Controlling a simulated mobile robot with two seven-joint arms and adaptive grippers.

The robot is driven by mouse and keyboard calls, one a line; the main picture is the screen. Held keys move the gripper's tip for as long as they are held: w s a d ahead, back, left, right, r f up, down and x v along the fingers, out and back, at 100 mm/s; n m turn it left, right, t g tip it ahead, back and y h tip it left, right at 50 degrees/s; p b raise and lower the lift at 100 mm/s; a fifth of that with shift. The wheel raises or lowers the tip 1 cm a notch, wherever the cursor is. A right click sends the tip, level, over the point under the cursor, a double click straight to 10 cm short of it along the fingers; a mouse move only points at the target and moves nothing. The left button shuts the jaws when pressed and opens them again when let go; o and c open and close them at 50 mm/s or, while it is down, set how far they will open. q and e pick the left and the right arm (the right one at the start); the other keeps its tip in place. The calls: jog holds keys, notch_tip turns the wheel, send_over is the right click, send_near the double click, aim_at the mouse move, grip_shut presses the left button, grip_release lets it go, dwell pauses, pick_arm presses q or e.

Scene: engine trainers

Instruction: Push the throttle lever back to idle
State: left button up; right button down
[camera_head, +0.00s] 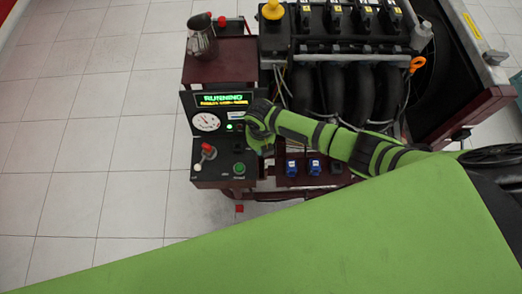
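The lever that looks like the throttle lever (207,150) has a red knob and stands on the left side of the black control panel (212,178) of the engine trainer. A small pale ball shows just below it. My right arm comes in from the right across the front of the engine. My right gripper (263,146) is at the panel's right edge, right of the lever and apart from it. Its fingers are dark and small here, so I cannot tell whether they are open or shut. My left gripper is not in view.
A lit display (222,99) and a round gauge (206,122) sit above the panel. A green button (239,168) is right of the lever. A metal jug (201,37) stands on the upper shelf. Blue connectors (314,167) are below my arm. Tiled floor is clear at left.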

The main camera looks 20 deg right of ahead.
jog(key=shift+w+d+g+b, duration=0.3)
jog(key=shift+w+g+b, duration=0.5)
jog(key=shift+g+b, duration=0.15)
jog(key=c, duration=1.4)
grip_release()
jog(key=shift+o, duration=0.2)
jog(key=shift+y, duration=0.3)
jog(key=shift+f, duration=0.1)
